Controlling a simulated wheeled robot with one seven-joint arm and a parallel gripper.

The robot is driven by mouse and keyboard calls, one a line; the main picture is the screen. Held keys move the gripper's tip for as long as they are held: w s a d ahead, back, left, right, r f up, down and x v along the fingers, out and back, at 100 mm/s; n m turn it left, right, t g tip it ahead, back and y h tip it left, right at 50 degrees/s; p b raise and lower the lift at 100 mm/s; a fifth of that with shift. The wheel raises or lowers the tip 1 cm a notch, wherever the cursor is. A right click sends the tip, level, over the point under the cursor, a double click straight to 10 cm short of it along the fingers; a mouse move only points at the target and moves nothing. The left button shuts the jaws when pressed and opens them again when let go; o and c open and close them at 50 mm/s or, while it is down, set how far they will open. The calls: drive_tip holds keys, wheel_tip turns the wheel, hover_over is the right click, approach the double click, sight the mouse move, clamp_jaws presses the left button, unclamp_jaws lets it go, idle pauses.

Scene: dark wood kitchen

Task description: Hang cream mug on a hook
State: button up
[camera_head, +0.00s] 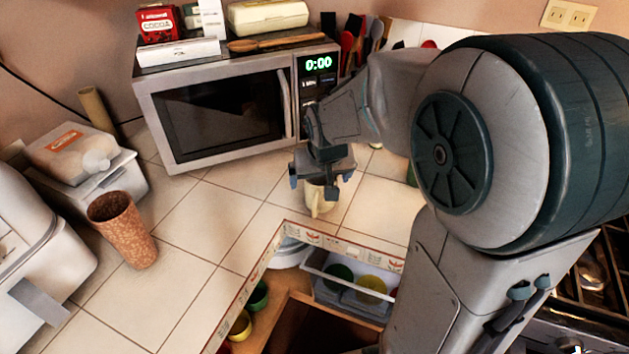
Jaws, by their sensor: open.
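The cream mug (318,200) stands on the tiled counter in front of the microwave, near the inner corner of the counter edge. Its handle side faces toward me, and its upper part is partly hidden by my gripper. My gripper (321,183) is open and points down over the mug, with a finger showing on each side of it. I cannot tell whether the fingers touch the mug. No hook can be made out in this view.
A microwave (225,115) with boxes on top stands behind the mug. A brown cup (122,229) stands on the left counter by white appliances. Below the counter edge, an open space holds a tray (325,262) with coloured cups. Tiles left of the mug are clear.

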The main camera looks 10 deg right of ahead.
drive_tip(key=shift+d+x, duration=0.2)
drive_tip(key=shift+x, duration=1.4)
drive_tip(key=shift+d+x, duration=0.2)
drive_tip(key=shift+x, duration=1.45)
drive_tip(key=c, duration=1.3)
